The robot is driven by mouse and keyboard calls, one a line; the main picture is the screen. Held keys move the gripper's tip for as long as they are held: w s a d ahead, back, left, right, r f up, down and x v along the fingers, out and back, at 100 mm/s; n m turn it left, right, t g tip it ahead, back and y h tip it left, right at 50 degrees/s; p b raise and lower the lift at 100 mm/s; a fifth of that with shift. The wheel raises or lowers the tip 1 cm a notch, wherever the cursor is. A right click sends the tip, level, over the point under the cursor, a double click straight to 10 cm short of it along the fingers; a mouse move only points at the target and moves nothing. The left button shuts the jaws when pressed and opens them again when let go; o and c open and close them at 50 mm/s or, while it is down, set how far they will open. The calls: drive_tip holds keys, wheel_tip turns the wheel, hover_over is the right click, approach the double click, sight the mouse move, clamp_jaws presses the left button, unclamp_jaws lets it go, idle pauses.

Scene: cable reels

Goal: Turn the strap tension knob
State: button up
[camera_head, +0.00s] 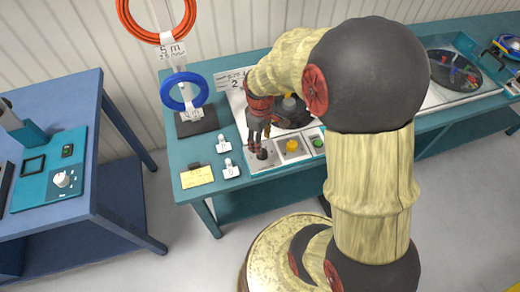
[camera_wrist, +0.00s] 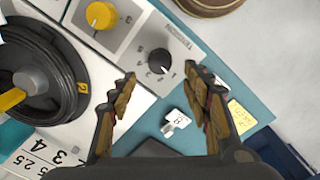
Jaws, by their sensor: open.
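A small black knob (camera_wrist: 160,61) with a pale pointer mark sits on a light grey panel in the wrist view. In the head view the knob (camera_head: 262,154) is at the front left of the white machine. My gripper (camera_wrist: 160,75) is open, pointing down, with one fingertip on either side of the knob's position. In the head view my gripper (camera_head: 258,141) is just above the knob. I see no clear contact. I cannot tell the remaining height.
A yellow knob (camera_head: 292,146) and a green button (camera_head: 318,142) are right of the black knob. White tags (camera_head: 230,168) and a yellow card (camera_head: 197,177) lie left. A reel stand (camera_head: 197,121) rises behind. A white dial (camera_head: 63,179) is on the blue table's device.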

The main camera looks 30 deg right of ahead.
wheel_tip(320, 180, down, 7)
drive_tip(key=shift+d+r+b, duration=0.1)
drive_tip(key=shift+b, duration=0.85)
drive_tip(key=shift+c, duration=0.8)
drive_tip(key=c, duration=1)
